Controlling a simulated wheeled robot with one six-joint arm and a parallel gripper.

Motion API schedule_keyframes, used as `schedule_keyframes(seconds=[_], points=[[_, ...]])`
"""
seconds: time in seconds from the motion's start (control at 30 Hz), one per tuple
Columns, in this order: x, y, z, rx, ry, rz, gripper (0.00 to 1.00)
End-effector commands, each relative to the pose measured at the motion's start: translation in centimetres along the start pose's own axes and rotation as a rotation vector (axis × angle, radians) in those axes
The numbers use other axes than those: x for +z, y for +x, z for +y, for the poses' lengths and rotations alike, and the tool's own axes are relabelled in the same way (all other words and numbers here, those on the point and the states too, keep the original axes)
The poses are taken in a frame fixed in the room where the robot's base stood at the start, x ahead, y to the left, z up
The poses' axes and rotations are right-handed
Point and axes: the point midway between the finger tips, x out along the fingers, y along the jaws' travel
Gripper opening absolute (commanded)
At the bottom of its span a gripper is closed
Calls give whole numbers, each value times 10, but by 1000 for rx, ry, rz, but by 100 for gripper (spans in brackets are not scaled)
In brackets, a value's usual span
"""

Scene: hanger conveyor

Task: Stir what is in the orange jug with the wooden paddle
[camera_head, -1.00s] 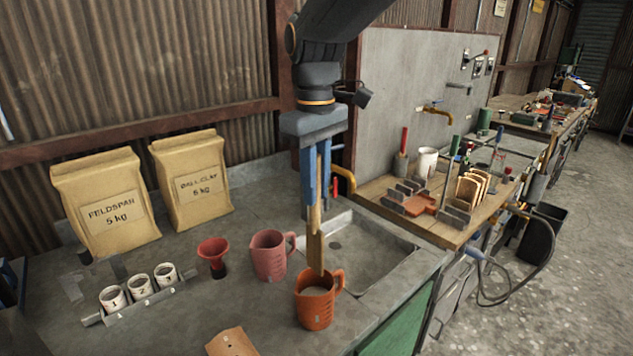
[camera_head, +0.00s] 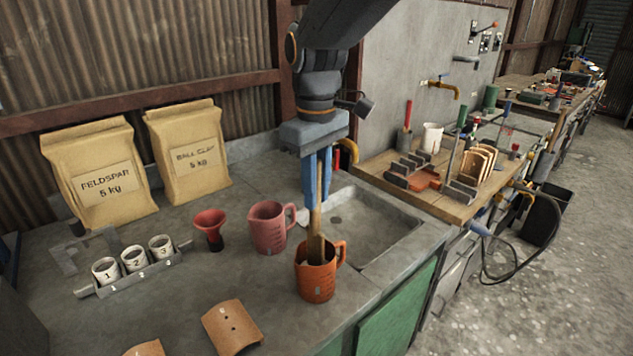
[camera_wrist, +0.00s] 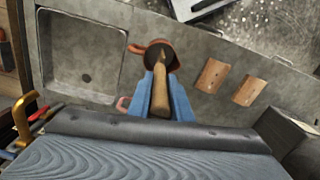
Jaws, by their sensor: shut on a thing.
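The orange jug (camera_head: 317,281) stands upright on the grey counter, in front of the pink jug and by the sink's near corner. My gripper (camera_head: 317,203) is above it, pointing down, with its blue fingers shut on the wooden paddle (camera_head: 316,246). The paddle hangs nearly upright and its lower end is inside the jug's mouth, hidden by the jug wall. In the wrist view the paddle (camera_wrist: 160,92) runs between the blue fingers toward the orange jug (camera_wrist: 174,60). The jug's contents are mostly hidden.
A pink jug (camera_head: 268,228) and a red funnel (camera_head: 210,228) stand close to the left. Three numbered cups (camera_head: 134,259) sit in a rack. Tan tiles (camera_head: 231,327) lie in front. The sink (camera_head: 372,226) is at the right; paper sacks (camera_head: 101,178) stand behind.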

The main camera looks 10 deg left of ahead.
Motion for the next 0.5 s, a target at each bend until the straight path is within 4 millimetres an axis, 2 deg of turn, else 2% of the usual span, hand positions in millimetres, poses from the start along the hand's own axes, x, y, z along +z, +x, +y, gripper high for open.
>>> schedule_keyframes(seconds=[0.2, 0.5], points=[[0, 22, 0, -1, 0, -1, 0], [0, 44, 0, 0, 0, 0, 0]])
